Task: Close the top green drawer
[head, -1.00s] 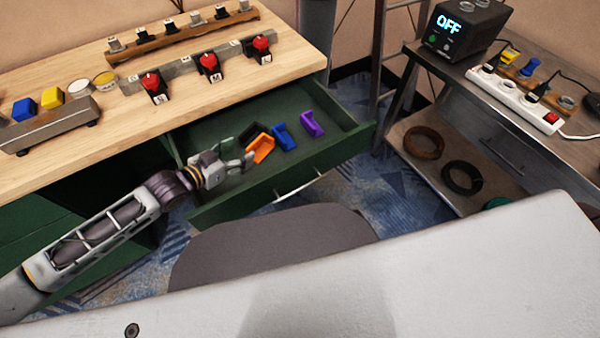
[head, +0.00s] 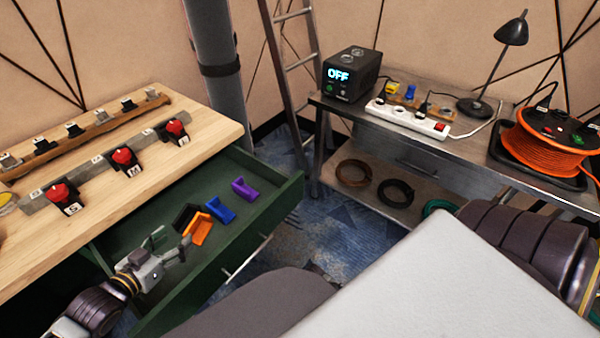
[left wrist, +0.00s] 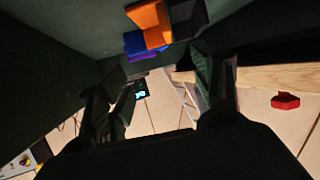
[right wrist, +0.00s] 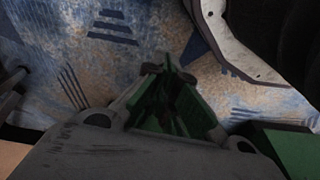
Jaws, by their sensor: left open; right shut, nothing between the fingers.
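The top green drawer (head: 265,178) is pulled open from under the wooden worktop, its front panel and metal handle (head: 247,258) facing the floor area. Inside lie an orange holder (head: 197,228), a blue one (head: 220,211), a purple one (head: 244,188) and a black one (head: 185,215). My left gripper (head: 174,243) is open and empty over the drawer's near part, close to the orange holder. In the left wrist view its fingers (left wrist: 160,95) are apart, with the orange holder (left wrist: 150,22) above them. My right gripper (right wrist: 168,75) is shut and empty over the carpet, outside the head view.
The worktop (head: 215,125) carries red switches (head: 123,158) and a wooden strip of parts. A metal table (head: 465,150) with a power box (head: 350,75), power strip, lamp and orange cable reel (head: 545,140) stands right. A ladder (head: 290,90) stands behind. Blue carpet lies between.

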